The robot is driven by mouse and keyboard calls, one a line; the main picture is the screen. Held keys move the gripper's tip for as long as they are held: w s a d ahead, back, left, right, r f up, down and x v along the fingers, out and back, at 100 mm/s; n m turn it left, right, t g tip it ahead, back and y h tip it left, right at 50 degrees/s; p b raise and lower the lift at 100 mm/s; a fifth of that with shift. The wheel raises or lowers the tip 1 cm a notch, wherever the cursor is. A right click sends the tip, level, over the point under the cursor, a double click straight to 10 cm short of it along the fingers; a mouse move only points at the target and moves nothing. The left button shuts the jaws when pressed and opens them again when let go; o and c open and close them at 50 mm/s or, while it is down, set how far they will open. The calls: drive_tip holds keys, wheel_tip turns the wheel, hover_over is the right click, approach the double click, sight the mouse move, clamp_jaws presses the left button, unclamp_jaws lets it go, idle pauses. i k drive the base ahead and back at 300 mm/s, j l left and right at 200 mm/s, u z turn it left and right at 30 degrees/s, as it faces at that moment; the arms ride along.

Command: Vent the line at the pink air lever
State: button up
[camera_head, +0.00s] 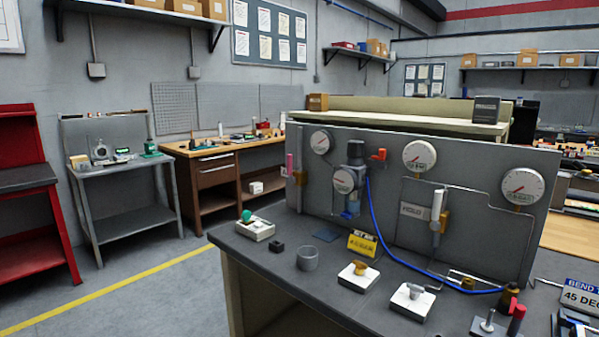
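A pink upright lever (290,166) shows at the left end of the grey panel (400,250), beside a brass-coloured valve body (300,177). It looks vertical, but it is small here and its exact setting is hard to tell. A round white gauge (320,141) sits to its right on the panel. A white lever (437,204) with a brass body stands farther right, next to a HOLD plate (412,210). My gripper is not in view.
A dark bench top (270,262) in front of the panel holds a box with a green knob (247,216), a grey cup (307,258), two white blocks with knobs and a yellow sign (362,243). A blue hose (390,252) curves across the panel. Floor at left is clear.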

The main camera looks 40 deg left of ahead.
sight(293, 178)
drive_tip(key=u, duration=1.8)
drive_tip(key=i+j, duration=0.35)
drive_tip(key=j, duration=0.15)
drive_tip(key=i+j, duration=0.3)
drive_tip(key=j, duration=0.2)
drive_tip(key=i+j, duration=0.35)
drive_tip(key=j+z, duration=0.05)
drive_tip(key=j, duration=0.05)
